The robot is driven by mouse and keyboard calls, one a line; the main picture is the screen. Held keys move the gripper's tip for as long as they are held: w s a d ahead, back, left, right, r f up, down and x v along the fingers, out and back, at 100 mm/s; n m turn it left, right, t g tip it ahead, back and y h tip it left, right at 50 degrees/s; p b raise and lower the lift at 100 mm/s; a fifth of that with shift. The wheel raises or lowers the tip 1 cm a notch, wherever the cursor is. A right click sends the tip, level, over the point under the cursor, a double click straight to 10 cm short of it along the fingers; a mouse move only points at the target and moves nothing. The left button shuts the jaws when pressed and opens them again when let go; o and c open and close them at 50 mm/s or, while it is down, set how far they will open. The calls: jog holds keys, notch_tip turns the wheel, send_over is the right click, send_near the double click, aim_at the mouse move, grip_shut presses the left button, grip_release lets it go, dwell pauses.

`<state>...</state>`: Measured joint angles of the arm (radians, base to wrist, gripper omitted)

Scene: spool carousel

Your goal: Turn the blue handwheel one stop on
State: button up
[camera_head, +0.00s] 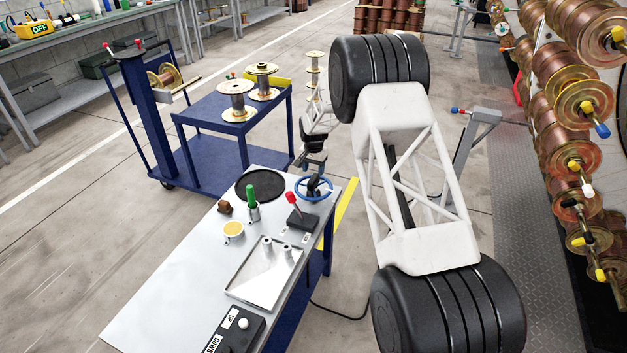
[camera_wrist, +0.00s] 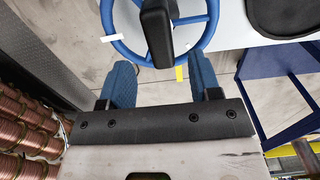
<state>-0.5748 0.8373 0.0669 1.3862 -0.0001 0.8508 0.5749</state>
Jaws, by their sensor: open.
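The blue handwheel (camera_head: 327,191) is at the far right corner of the grey bench, with a black part over its middle. In the wrist view the wheel's blue rim (camera_wrist: 122,47) fills the top centre, partly hidden by the black block (camera_wrist: 157,32). A white tab (camera_wrist: 110,38) lies at the rim's left and a small yellow tab (camera_wrist: 179,74) at its lower side. My gripper (camera_wrist: 160,72) is open, its blue fingers apart at the near side of the rim. Nothing shows held between them. I cannot tell whether the fingertips touch the rim. In the head view my gripper (camera_head: 313,163) is close behind the wheel.
A red-tipped lever on a black box (camera_head: 302,220), a green-handled piece (camera_head: 251,195) and a black disc (camera_head: 260,186) are near the wheel. A metal tray (camera_head: 250,288) lies nearer. A blue cart (camera_head: 221,111) with spools stands behind. Racks of copper spools (camera_head: 570,110) line the right.

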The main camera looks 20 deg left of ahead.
aim_at(313, 178)
jog(key=shift+f, duration=2.75)
jog(key=shift+c, duration=0.3)
grip_shut()
